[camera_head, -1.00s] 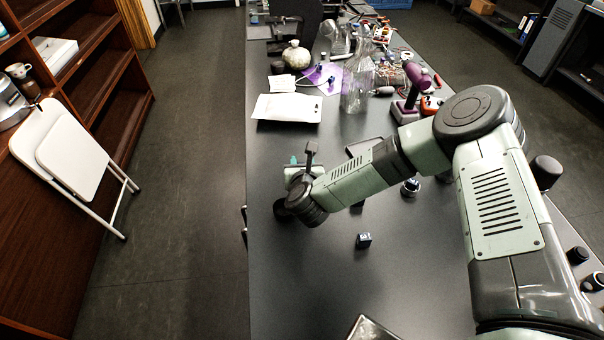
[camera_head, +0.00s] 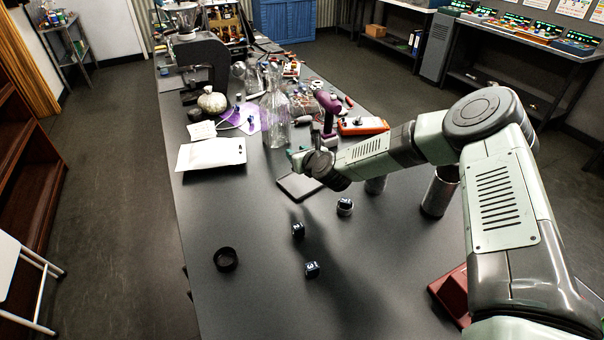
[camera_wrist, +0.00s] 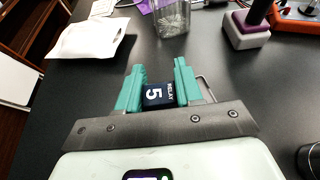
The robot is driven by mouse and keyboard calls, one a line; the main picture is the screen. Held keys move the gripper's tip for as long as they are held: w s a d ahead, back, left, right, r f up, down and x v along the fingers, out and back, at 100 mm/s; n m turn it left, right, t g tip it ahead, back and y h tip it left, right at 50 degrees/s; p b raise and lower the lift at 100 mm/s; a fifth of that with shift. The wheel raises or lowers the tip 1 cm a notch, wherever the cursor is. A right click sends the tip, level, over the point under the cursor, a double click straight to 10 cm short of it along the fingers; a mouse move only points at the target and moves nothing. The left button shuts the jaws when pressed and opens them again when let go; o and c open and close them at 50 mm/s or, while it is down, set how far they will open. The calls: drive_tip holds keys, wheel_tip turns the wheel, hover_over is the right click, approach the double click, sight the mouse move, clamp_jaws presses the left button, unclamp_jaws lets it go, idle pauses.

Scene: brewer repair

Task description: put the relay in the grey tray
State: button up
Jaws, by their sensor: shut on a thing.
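The relay is held between the fingertips, above the dark table. In the head view my gripper (camera_head: 298,157) is over the table's middle, near a flat dark grey piece with a pale rim (camera_head: 299,187), which may be the grey tray. It appears empty, and my wrist covers part of it. The held relay cannot be made out in the head view.
Two dark numbered blocks (camera_head: 298,230) lie on the table, near a black ring (camera_head: 226,259). Another block sits at a small round metal piece (camera_head: 345,208). The front left is clear.

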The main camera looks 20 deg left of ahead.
drive_tip(key=w+d+f, duration=0.1)
drive_tip(key=d, duration=0.1)
hover_over(304, 184)
wheel_tip(304, 184, down, 4)
drive_tip(key=shift+f, duration=2.55)
drive_tip(key=shift+f, duration=0.1)
drive_tip(key=o, duration=1)
drive_tip(key=v, duration=1.2)
